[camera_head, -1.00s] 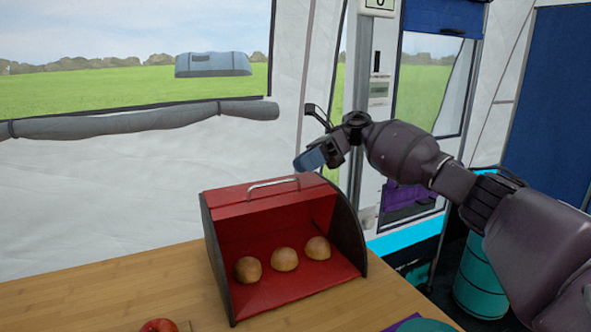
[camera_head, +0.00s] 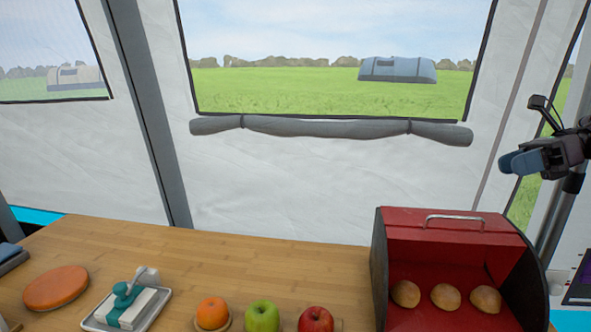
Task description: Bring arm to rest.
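My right gripper (camera_head: 521,162) shows at the right edge of the head view, with blue fingertips and a dark body. Its two fingertips lie close together with no clear gap, and nothing is seen between them. It is in the air above and to the right of the red bread box (camera_head: 455,223), apart from it. Most of my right arm is cut off by the picture's edge. My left gripper is not in view.
The bread box is open, with three buns (camera_head: 446,297) inside. On the wooden table (camera_head: 250,258) are an orange (camera_head: 212,312), a green apple (camera_head: 262,316), a red apple (camera_head: 316,319), a butter dish (camera_head: 127,306) and a round orange-brown disc (camera_head: 56,288). The table's back middle is clear.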

